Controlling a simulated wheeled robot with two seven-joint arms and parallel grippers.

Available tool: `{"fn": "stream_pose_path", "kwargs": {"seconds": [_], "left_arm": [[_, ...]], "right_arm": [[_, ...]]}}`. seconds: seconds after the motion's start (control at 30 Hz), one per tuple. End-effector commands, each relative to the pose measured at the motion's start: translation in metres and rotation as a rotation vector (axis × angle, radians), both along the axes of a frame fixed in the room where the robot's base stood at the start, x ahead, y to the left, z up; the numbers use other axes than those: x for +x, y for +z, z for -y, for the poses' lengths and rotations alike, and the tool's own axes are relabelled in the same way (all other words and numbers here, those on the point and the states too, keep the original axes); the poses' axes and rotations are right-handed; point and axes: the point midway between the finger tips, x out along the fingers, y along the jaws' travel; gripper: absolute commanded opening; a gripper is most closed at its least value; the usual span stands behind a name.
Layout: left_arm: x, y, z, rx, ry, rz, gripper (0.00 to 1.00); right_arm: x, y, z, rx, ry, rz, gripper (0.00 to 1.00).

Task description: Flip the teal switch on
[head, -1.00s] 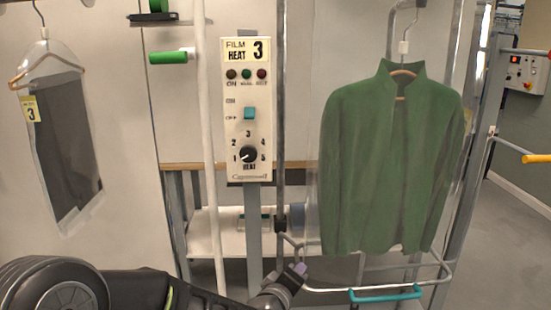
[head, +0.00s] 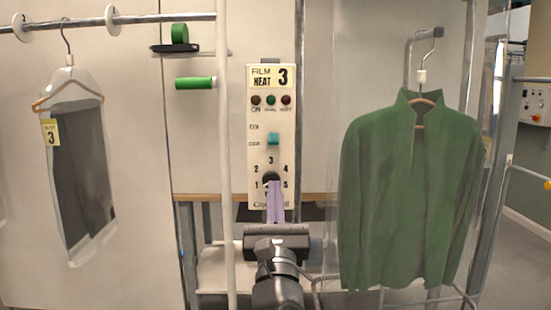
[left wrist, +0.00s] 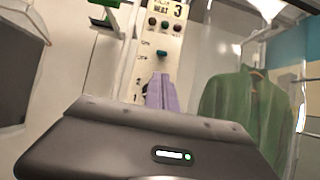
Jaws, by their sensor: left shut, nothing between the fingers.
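The teal switch (head: 273,139) is a small block on the upright white control panel (head: 256,165), beside the ON and OFF marks. It sits level with the lower OFF mark in the head view. It also shows in the left wrist view (left wrist: 162,54). My left gripper (head: 274,184) is shut and empty, its lilac fingers pointing up in front of the panel. In the head view the fingertips overlap the black heat dial (head: 270,178), below the switch; whether they touch the panel I cannot tell. My right gripper is not in view.
A green jacket (head: 410,190) hangs on a hanger right of the panel. A dark garment in a clear bag (head: 82,170) hangs at the left. A white upright post (head: 225,150) and a green handle (head: 195,83) stand left of the panel.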

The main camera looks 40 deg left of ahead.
Motion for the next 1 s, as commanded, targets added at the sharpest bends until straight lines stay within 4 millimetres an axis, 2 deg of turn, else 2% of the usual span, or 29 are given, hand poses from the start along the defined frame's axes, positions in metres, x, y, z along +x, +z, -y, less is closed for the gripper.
{"fn": "stream_pose_path", "kwargs": {"seconds": [0.37, 0.8, 1.0], "left_arm": [[0.006, 0.004, -0.004, 0.002, 0.001, -0.004, 0.0], [0.05, 0.041, -0.038, 0.003, 0.001, -0.003, 0.0], [0.065, 0.051, -0.049, 0.002, 0.0, -0.004, 0.0]], "right_arm": [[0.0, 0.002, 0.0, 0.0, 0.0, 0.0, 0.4], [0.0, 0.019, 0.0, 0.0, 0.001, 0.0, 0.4], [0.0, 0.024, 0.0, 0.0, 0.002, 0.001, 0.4]]}}
